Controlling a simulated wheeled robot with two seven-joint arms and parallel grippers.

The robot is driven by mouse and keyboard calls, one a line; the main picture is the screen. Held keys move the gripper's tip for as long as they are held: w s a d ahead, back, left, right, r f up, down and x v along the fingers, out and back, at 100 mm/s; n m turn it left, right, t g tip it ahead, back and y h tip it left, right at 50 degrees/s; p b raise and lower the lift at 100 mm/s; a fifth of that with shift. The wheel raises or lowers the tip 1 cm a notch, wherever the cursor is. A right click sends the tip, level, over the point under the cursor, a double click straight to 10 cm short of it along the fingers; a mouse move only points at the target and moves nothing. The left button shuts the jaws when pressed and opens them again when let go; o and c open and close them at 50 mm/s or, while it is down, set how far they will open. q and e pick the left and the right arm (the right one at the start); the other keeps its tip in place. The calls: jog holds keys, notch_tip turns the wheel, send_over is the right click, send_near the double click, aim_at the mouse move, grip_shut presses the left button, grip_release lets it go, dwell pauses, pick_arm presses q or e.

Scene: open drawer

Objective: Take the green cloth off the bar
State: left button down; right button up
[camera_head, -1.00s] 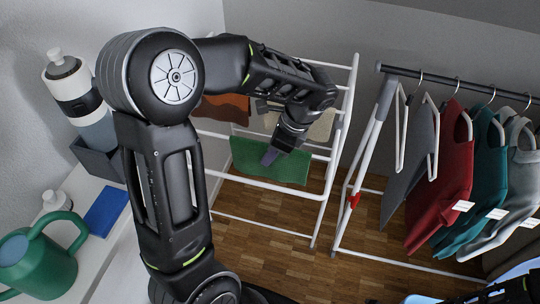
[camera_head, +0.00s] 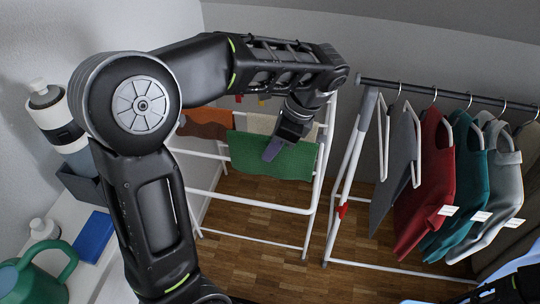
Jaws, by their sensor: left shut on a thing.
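The green cloth (camera_head: 296,163) is at the white drying rack (camera_head: 250,203), in the middle of the view. My left gripper (camera_head: 274,148) reaches over the rack from above and is shut on the cloth near its middle. The cloth hangs spread wide, with its upper edge higher than the white bar (camera_head: 205,155) showing to its left. The cloth hides part of the rack behind it, so I cannot tell whether it still touches the bar. My right gripper cannot be made out.
A brown cloth (camera_head: 207,123) and a beige cloth (camera_head: 262,124) hang behind on the rack. To the right, a clothes rail (camera_head: 450,93) holds several garments. At left, a shelf carries a bottle (camera_head: 55,118), a blue item (camera_head: 94,236) and a green watering can (camera_head: 38,277).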

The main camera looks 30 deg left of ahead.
aim_at(267, 136)
pick_arm(q)
jog(key=shift+r+p, duration=2)
jog(key=shift+r, duration=0.8)
